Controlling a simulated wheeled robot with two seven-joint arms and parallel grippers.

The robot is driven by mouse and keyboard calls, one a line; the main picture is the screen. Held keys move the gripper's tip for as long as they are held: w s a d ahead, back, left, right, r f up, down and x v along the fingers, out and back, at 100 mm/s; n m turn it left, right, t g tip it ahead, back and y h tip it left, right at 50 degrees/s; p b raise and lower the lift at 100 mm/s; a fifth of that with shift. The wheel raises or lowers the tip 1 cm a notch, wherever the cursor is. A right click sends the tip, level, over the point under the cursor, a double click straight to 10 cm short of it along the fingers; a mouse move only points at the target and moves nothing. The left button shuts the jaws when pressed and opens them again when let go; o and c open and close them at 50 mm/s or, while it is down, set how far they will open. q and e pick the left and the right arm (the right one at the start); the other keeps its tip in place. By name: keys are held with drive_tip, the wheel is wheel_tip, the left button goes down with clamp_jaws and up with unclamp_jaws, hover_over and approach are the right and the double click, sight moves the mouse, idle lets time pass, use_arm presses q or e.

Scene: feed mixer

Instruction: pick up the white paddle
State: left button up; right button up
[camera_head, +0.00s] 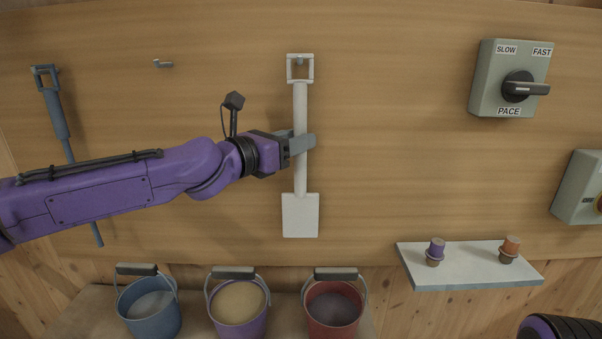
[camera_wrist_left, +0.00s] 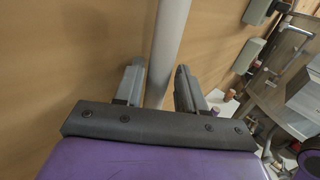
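The white paddle (camera_head: 300,215) hangs upright on the wooden wall, its handle loop over a small peg (camera_head: 299,62). My left gripper (camera_head: 303,143) is at the middle of its shaft, and the fingers hide a short part of it. In the left wrist view the pale shaft (camera_wrist_left: 168,45) runs between the two fingers (camera_wrist_left: 158,88). The fingers are apart, with a visible gap beside the shaft, so the gripper is open around it. My right gripper is not in view.
A blue paddle (camera_head: 60,118) hangs at the left, beside an empty peg (camera_head: 163,64). Blue (camera_head: 155,318), purple (camera_head: 240,325) and red (camera_head: 333,326) buckets stand below. A shelf (camera_head: 465,276) with two small capped items and a PACE switch box (camera_head: 490,85) are at the right.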

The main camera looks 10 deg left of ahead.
use_arm(q)
drive_tip(key=shift+w, duration=0.15)
drive_tip(key=shift+a, duration=0.1)
clamp_jaws()
